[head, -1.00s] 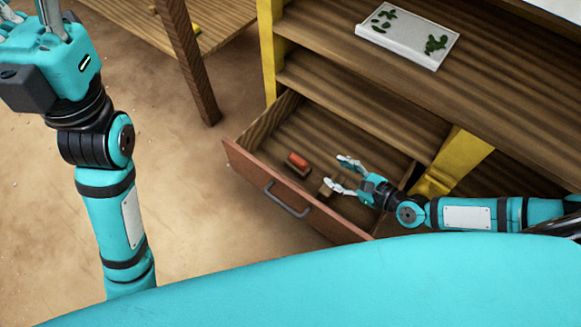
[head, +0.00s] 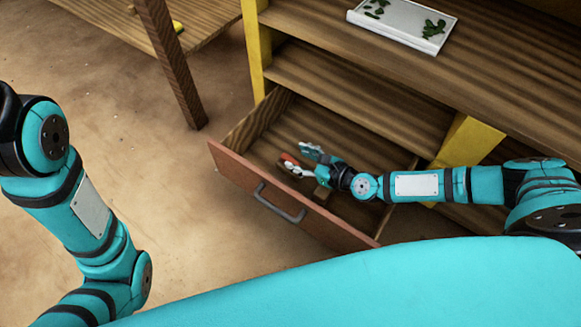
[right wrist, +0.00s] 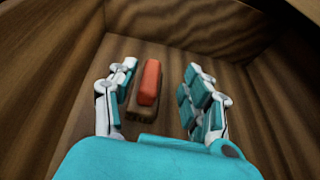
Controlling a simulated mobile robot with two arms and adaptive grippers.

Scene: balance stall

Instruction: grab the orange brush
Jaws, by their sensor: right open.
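The orange brush (head: 287,157), with an orange-red top and a brown lower part, lies in the open drawer (head: 240,173). My right gripper (head: 301,159) is inside the drawer, its fingers open and pointing at the brush. In the head view the fingers partly cover the brush. In the right wrist view the brush (right wrist: 149,84) lies between the two open fingers of the gripper (right wrist: 160,72), nearer the left one. I cannot tell whether that finger touches it. My left gripper is out of the picture; only its arm shows at the left.
The drawer has a reddish front with a dark handle (head: 279,203). A white tray (head: 398,32) with green bits stands on the shelf above. A wooden post (head: 168,60) stands left of the drawer.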

